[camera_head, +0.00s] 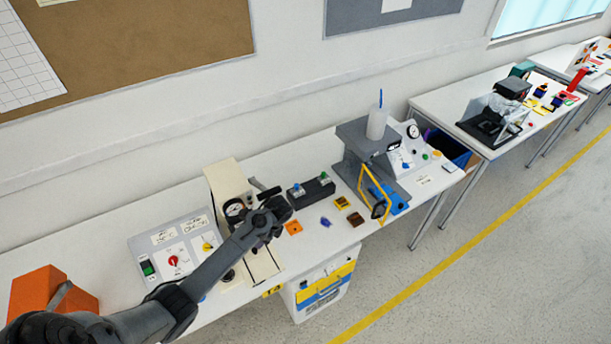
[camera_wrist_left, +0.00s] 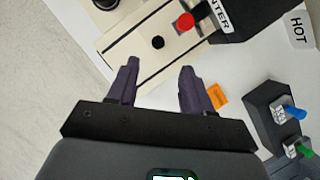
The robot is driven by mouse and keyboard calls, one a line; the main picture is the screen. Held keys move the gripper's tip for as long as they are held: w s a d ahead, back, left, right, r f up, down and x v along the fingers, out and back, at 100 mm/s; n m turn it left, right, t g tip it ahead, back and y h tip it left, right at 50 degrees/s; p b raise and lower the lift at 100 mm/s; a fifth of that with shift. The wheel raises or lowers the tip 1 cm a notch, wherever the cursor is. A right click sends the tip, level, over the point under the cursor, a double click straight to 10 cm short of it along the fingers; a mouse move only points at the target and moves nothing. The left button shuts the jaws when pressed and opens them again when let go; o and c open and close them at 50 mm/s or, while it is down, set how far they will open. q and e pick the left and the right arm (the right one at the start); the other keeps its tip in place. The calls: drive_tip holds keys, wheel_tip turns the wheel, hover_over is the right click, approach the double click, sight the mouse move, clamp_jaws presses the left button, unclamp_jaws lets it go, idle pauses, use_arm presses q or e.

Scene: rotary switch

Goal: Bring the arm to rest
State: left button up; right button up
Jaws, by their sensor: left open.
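My left arm comes in from the lower left in the head view, and its gripper (camera_head: 268,217) is over the table beside the beige device (camera_head: 228,184) with a round gauge. In the left wrist view the two dark fingers (camera_wrist_left: 158,84) are apart with nothing between them. The beige device (camera_wrist_left: 150,42) with a black knob and a red button lies beyond the fingertips. A panel (camera_head: 176,246) with a red rotary knob (camera_head: 173,260), a yellow knob (camera_head: 207,246) and a green switch (camera_head: 148,268) stands left of the gripper. My right gripper is not in view.
A dark box (camera_head: 311,192) with blue and green switches stands right of the gripper. An orange piece (camera_head: 293,227) lies close by. A grey press-like machine (camera_head: 360,150) stands farther right. An orange block (camera_head: 45,290) is at the table's left. Open floor (camera_head: 480,240) lies in front.

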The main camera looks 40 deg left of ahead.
use_arm(q)
drive_tip(key=s+d+f+m+g+p, duration=0.1)
drive_tip(key=s+d+f+p, duration=0.2)
drive_tip(key=s, duration=0.4)
drive_tip(key=s+d+g+p, duration=0.1)
drive_tip(key=s+d+p, duration=0.25)
drive_tip(key=s, duration=0.35)
drive_tip(key=s+d+r+t+h+p, duration=0.15)
drive_tip(key=s+d+r, duration=0.3)
drive_tip(key=d, duration=0.45)
drive_tip(key=w+d+r+n+t+h+p, duration=0.1)
drive_tip(key=d+r+n+t, duration=0.2)
drive_tip(key=r, duration=0.7)
drive_tip(key=d+r+n+t+h+p, duration=0.1)
drive_tip(key=d+r+n+t+p, duration=0.1)
drive_tip(key=d+r+n, duration=0.6)
drive_tip(key=shift+w+r+t, duration=0.4)
drive_tip(key=shift+r+t, duration=0.25)
drive_tip(key=shift+r, duration=1)
drive_tip(key=shift+d+h, duration=0.1)
drive_tip(key=shift+h, duration=0.15)
